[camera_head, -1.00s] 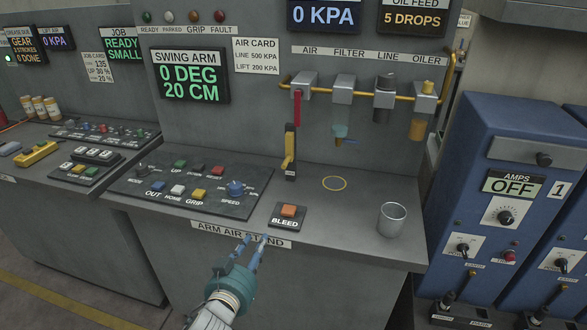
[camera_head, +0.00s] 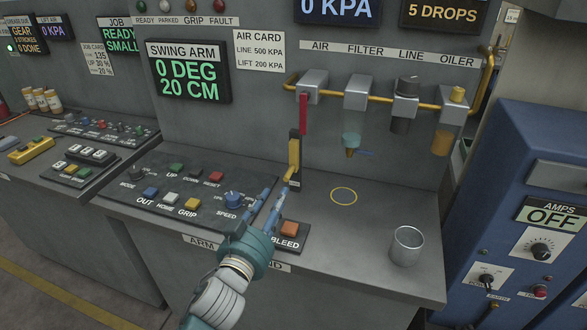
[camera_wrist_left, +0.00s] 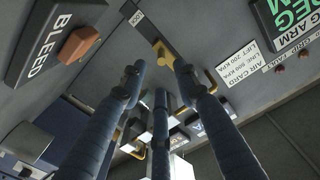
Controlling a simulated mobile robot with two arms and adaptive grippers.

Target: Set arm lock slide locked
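The arm lock slide appears to be the yellow upright piece (camera_head: 294,155) with a black part above it, standing at the back of the grey stand below the red valve handle. In the left wrist view the fingertips (camera_wrist_left: 157,72) spread either side below the knob, without clear contact. My right gripper is not in view.
The orange BLEED button (camera_head: 290,229) lies close to the right of my left gripper. The button panel with the SPEED knob (camera_head: 232,199) is to the left. A metal cup (camera_head: 406,246) stands at the right. The red valve handle (camera_head: 303,115) hangs above. The display (camera_head: 187,79) reads 0 DEG, 20 CM.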

